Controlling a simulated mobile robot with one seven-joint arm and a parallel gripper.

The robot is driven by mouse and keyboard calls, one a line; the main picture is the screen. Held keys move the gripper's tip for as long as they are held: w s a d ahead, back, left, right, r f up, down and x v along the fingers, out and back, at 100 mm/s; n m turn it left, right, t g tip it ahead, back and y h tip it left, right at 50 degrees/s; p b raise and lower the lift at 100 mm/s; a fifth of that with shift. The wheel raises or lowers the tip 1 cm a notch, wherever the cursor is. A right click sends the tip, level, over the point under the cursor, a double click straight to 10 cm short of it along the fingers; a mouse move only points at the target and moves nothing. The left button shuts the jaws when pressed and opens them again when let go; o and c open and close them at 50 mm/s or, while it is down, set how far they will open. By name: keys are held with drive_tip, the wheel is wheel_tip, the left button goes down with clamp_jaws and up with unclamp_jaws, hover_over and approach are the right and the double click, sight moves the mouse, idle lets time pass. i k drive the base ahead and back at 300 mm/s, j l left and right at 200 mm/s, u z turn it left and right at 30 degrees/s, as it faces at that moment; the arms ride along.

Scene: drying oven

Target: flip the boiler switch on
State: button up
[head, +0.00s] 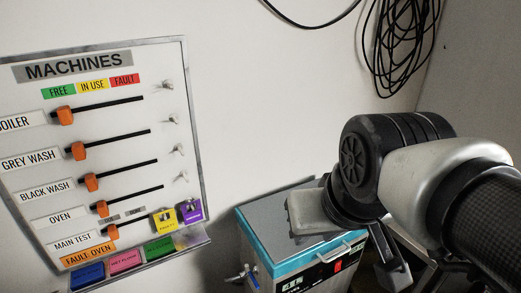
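A box-shaped machine (262,240) with a turquoise band and grey lid stands at lower centre; I cannot read a name on it. A red switch (338,266) shows on its dark front panel; its on or off position is too small to tell. My gripper (392,272) is at lower right, to the right of the red switch and apart from it in the picture. Only part of the gripper shows, so its opening is unclear. On the wall board, the row labelled BOILER (15,123) has an orange slider (65,115) at the left end of its slot.
The MACHINES board (195,150) hangs on the left wall, with more orange sliders and coloured blocks on its lower ledge. A small blue-handled tap (243,274) sticks out left of the machine. Coiled black cable (395,45) hangs at upper right.

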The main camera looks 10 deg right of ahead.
sight(337, 265)
drive_tip(key=l+z, duration=0.25)
drive_tip(key=l, duration=0.45)
drive_tip(key=k+j+z, duration=0.5)
drive_tip(key=j, duration=0.2)
drive_tip(key=i, duration=0.1)
